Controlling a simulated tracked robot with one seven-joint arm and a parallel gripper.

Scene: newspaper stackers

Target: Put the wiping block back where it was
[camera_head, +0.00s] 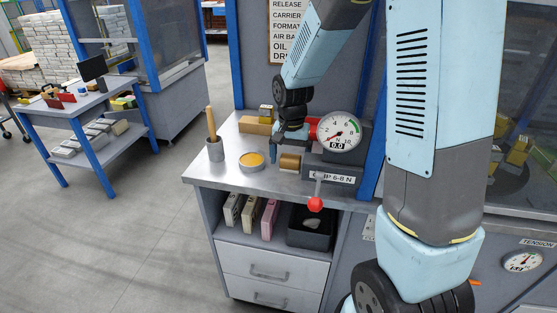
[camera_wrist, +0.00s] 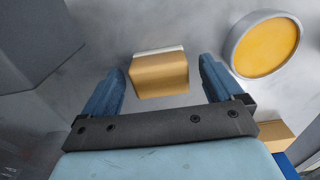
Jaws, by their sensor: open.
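The wiping block (camera_head: 289,162), a small tan block, stands on the grey worktop (camera_head: 236,176) between the yellow tin and the gauge unit. In the wrist view the block (camera_wrist: 160,76) shows a pale layer along its far edge. My gripper (camera_head: 291,138) points down just behind the block in the head view. In the wrist view its two blue fingers (camera_wrist: 160,84) are spread apart, with a gap on either side of the block. They do not grip it. I cannot tell how far above the worktop the fingertips are.
A round tin with yellow contents (camera_head: 251,161) and a grey cup with a wooden handle (camera_head: 214,150) stand left. A cardboard box (camera_head: 255,125) lies behind. The dial gauge unit (camera_head: 340,138) with a red-knobbed lever (camera_head: 315,203) stands close on the right.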

